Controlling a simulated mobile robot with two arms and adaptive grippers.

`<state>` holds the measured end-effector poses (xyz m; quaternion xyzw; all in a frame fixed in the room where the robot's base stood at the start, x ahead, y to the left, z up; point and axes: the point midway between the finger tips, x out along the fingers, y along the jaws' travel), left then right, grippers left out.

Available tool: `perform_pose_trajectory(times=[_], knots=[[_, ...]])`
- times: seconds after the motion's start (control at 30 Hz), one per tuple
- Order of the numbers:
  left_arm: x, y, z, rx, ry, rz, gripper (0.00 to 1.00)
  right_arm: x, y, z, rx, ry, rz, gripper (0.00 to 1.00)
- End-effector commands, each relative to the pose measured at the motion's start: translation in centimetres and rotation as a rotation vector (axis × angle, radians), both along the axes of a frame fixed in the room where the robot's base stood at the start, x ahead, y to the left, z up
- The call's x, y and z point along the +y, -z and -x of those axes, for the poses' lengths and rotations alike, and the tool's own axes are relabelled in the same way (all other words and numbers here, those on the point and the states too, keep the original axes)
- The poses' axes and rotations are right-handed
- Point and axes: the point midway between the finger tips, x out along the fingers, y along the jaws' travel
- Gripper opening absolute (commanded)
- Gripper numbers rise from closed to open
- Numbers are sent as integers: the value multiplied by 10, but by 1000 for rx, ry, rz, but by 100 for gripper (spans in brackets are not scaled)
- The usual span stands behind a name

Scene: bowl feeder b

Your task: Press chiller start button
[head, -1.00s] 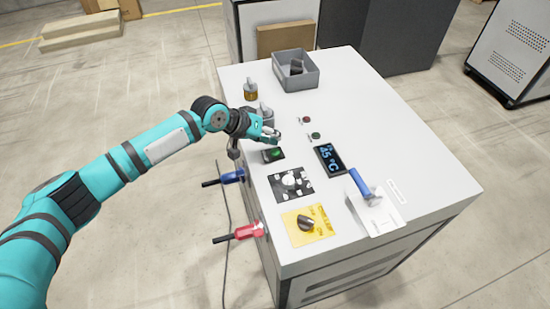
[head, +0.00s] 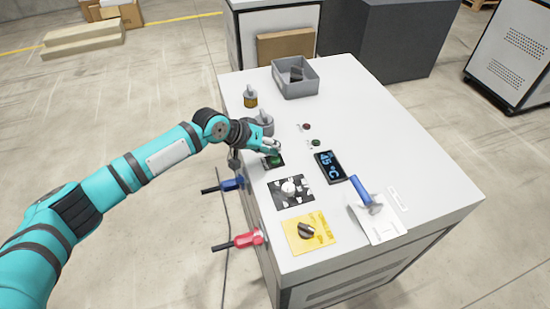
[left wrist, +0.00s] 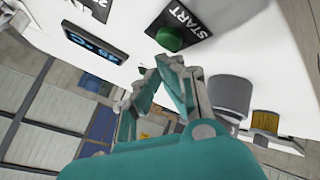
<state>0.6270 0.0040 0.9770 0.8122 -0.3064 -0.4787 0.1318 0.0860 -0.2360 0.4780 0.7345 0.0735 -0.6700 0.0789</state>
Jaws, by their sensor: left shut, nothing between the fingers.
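The start button is a green round button (left wrist: 170,39) on a black plate lettered START (left wrist: 195,22), seen just beyond my fingertips in the left wrist view. In the head view the green button (head: 276,161) is partly covered by my gripper. My left gripper (head: 274,149) is shut and empty, with its fingertips close to the button. It also shows in the left wrist view (left wrist: 165,66). I cannot tell whether the fingertips touch the button. My right gripper is not in view.
The white cabinet top (head: 385,130) also carries a 45 °C display (head: 329,167), a black-and-white panel with a white knob (head: 290,191), a yellow panel with a black knob (head: 309,231), a blue-handled tool (head: 362,194), a grey bin (head: 295,78) and grey cylinders (head: 263,122).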

Motion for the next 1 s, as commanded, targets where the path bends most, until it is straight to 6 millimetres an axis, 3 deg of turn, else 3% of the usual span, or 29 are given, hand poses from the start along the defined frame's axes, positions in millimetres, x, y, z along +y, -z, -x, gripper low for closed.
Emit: perform_pose_trajectory(times=[1.0], knots=[[0,8,0,0,0,0,0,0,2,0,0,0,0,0]])
